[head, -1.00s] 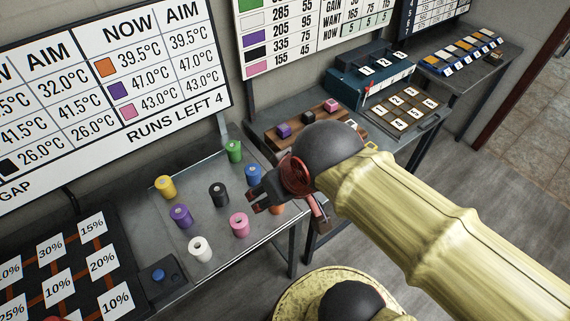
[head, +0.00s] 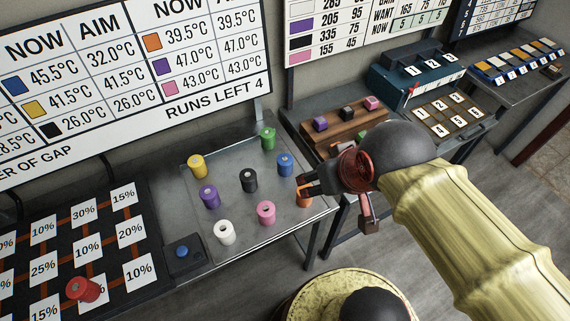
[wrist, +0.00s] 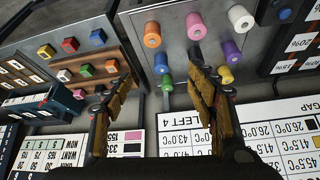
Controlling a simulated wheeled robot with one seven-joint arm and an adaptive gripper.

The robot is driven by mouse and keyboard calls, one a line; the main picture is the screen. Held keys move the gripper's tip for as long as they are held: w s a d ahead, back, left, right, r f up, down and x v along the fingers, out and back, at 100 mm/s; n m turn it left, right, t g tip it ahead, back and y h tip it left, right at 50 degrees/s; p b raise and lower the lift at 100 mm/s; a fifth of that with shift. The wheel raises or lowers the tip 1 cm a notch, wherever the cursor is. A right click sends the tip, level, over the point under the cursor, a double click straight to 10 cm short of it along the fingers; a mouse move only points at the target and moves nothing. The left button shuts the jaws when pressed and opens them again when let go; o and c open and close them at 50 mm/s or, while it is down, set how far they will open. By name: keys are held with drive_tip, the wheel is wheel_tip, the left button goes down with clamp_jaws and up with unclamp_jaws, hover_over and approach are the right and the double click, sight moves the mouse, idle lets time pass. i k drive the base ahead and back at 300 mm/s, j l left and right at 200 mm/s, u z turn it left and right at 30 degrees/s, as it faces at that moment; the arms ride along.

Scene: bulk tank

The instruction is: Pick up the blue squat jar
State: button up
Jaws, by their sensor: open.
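The blue squat jar (head: 285,164) stands upright on the grey metal tray table, near its right side. A green jar (head: 267,138) is behind it, and an orange jar (head: 304,195) is in front, partly hidden by my gripper. My gripper (head: 306,181) is just right of and nearer than the blue jar, open and apparently empty. In the wrist view the blue jar (wrist: 161,63) shows in the gap between my two open fingers (wrist: 160,80), beyond them. The orange jar (wrist: 152,35) and green jar (wrist: 167,83) are on either side of it.
Black (head: 249,180), pink (head: 266,212), purple (head: 209,196), yellow (head: 197,166) and white (head: 226,232) jars share the tray. A blue-button box (head: 183,254) sits left. A wooden block rack (head: 345,133) stands right.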

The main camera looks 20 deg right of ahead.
sight(284, 162)
drive_tip(key=k+j+z, duration=0.2)
drive_tip(key=j, duration=0.2)
drive_tip(key=j+z, duration=0.25)
drive_tip(key=k+j+z, duration=0.2)
drive_tip(key=j, duration=0.25)
drive_tip(key=k+j+z, duration=0.2)
drive_tip(key=j, duration=0.15)
drive_tip(key=i, duration=0.1)
